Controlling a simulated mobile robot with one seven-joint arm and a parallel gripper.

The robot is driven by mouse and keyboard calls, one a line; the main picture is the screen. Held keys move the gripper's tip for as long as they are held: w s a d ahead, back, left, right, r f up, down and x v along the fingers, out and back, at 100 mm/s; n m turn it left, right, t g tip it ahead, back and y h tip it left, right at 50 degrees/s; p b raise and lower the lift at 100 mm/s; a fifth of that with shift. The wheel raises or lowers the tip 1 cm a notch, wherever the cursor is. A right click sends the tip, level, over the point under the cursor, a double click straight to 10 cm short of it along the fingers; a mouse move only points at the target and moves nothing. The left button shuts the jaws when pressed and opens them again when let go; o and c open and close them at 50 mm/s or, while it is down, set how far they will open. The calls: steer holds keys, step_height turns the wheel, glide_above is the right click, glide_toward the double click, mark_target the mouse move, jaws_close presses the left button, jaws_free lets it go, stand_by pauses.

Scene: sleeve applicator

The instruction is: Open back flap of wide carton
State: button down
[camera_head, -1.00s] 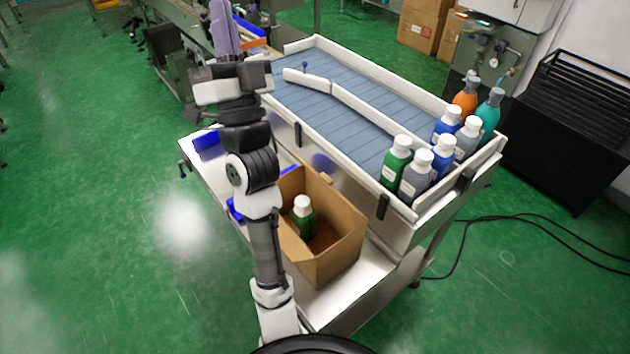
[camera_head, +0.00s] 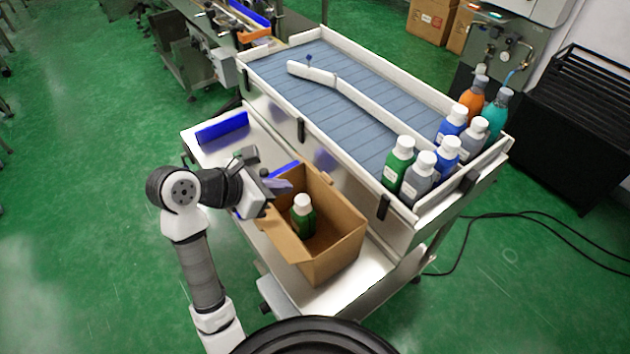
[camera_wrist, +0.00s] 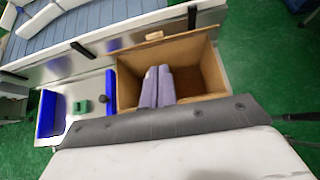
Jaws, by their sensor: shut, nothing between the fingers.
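The wide carton (camera_head: 340,245) stands open-topped on the lower white shelf, and a green bottle with a white cap (camera_head: 302,217) is inside it. A flap (camera_head: 284,236) is folded outward on the carton's left side in the head view. In the wrist view the carton (camera_wrist: 216,95) shows its open inside, with a small brown tab (camera_wrist: 154,35) at its far edge. My gripper (camera_head: 288,185) is shut and empty, its purple fingers at the carton's upper left rim. In the wrist view the fingers (camera_wrist: 157,72) lie together over the opening; I cannot tell whether they touch cardboard.
A blue rail (camera_head: 222,128) lies on the shelf's left part. A blue block (camera_wrist: 48,112) and a small green part (camera_wrist: 82,106) show left of the carton. Behind and above is the conveyor tray (camera_head: 370,115), with several bottles (camera_head: 424,172) at its right end.

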mark_target(331, 182)
steer(key=shift+s+a+f+g+y, duration=0.15)
steer(key=shift+s+a+f+y, duration=0.1)
steer(key=shift+a+f, duration=0.2)
steer(key=shift+s+a+f+g+y, duration=0.15)
steer(key=shift+s+a+f, duration=0.15)
steer(key=shift+f, duration=0.25)
steer(key=shift+x, duration=1.45)
steer(key=w+d+f+p, duration=0.1)
steer(key=w+d+f, duration=0.1)
steer(key=w+d, duration=0.3)
steer(key=shift+d+f, duration=0.25)
steer(key=shift+d, duration=0.65)
steer(key=shift+w, duration=0.25)
